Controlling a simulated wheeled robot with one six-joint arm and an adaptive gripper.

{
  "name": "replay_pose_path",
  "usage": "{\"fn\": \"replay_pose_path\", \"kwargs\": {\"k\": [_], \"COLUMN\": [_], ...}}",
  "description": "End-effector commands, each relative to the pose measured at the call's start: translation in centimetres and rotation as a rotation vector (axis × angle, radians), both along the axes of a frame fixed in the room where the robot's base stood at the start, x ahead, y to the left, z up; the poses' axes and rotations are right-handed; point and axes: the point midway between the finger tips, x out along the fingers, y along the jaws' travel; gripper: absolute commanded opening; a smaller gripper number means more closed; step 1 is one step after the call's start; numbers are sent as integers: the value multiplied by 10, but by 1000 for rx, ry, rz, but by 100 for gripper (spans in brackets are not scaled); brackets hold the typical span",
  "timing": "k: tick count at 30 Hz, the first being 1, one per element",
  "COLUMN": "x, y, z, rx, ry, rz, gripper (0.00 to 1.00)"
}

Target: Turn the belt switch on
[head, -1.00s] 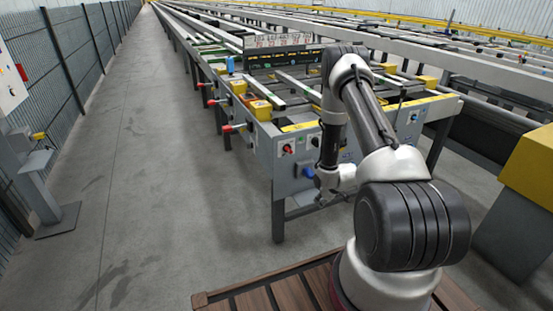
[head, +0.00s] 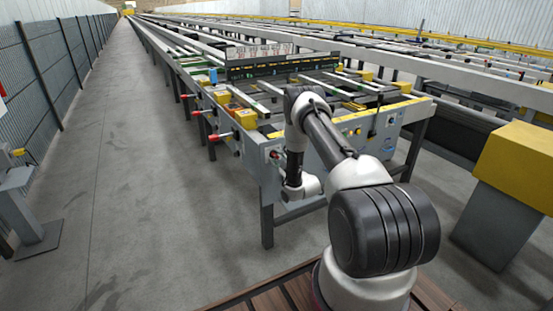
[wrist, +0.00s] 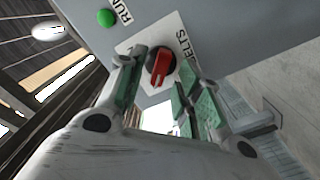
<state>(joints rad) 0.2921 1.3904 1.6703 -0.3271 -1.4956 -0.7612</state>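The belt switch (wrist: 160,66) is a red handle on a round black base. It sits on a white plate lettered "BELTS" on a grey panel in the wrist view. Its handle lies slightly aslant in the picture. My gripper (wrist: 162,60) is open, with one green-padded finger to the left of the switch and the other to the right. I cannot tell whether either pad touches it. In the head view my arm reaches down to the front left corner of the runout table (head: 262,180); the fingertips cannot be made out there.
A green button or lamp (wrist: 106,17) lies beside the lettering "RUN" on the panel. Red-tipped handles (head: 220,136) stick out from the table's left side. A yellow-topped grey block (head: 515,165) stands at the right. The concrete aisle (head: 130,170) at the left is clear.

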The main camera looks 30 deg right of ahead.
Motion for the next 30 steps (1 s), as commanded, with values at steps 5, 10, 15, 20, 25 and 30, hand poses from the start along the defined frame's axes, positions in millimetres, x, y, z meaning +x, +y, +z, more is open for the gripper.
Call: {"fn": "replay_pose_path", "kwargs": {"k": [5,10,15,20,25,30], "x": [15,17,16,16,16,16], "y": [1,1,1,1,1,1], "z": [0,0,0,0,0,0], "rx": [2,2,2,2,4,31], "ry": [1,1,1,1,2,2], "rz": [1,0,0,0,0,0], "gripper": [35,35,22,0,0,0]}}
